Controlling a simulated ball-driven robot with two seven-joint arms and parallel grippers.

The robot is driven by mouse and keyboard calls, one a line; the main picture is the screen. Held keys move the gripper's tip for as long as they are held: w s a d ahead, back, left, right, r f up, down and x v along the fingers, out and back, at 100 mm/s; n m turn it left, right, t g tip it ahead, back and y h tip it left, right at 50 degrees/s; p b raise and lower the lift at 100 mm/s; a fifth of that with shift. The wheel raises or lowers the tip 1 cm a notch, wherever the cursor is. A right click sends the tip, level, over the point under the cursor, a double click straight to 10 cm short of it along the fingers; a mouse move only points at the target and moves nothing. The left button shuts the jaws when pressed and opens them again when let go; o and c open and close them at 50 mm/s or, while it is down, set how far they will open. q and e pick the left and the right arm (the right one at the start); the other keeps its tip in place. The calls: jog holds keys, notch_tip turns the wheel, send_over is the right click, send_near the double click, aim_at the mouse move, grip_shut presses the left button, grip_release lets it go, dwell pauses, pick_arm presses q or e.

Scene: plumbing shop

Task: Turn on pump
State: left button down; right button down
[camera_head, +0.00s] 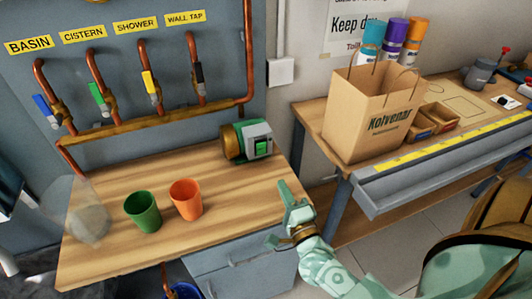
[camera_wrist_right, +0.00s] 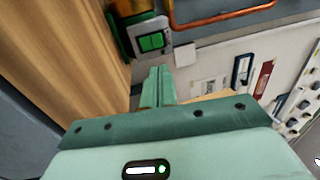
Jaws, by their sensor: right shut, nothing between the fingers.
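The pump (camera_head: 246,141) sits at the back right of the wooden bench top, with a brass-coloured round end on the left and a grey box on the right. A green switch (camera_head: 262,148) is on the front of the grey box. The switch also shows in the right wrist view (camera_wrist_right: 151,41), beyond my fingertips. My right gripper (camera_head: 286,190) is shut and empty at the bench's right edge, in front of the pump and apart from it. Its closed fingers show in the right wrist view (camera_wrist_right: 158,84). My left gripper is not in view.
A green cup (camera_head: 143,213) and an orange cup (camera_head: 186,200) stand on the bench (camera_head: 110,262). Copper pipes with coloured valve handles are on the panel behind. A second bench on the right holds a paper bag (camera_head: 362,120). The bench top between the orange cup and the pump is clear.

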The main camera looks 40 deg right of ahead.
aim_at(262, 145)
jog(key=b+x, duration=0.2)
jog(key=x, duration=1)
jog(key=shift+w, duration=0.4)
jog(key=shift+w+d+r+p, duration=0.15)
jog(key=shift+r+p, duration=0.3)
jog(key=shift+p, duration=0.4)
jog(key=shift+f, duration=0.35)
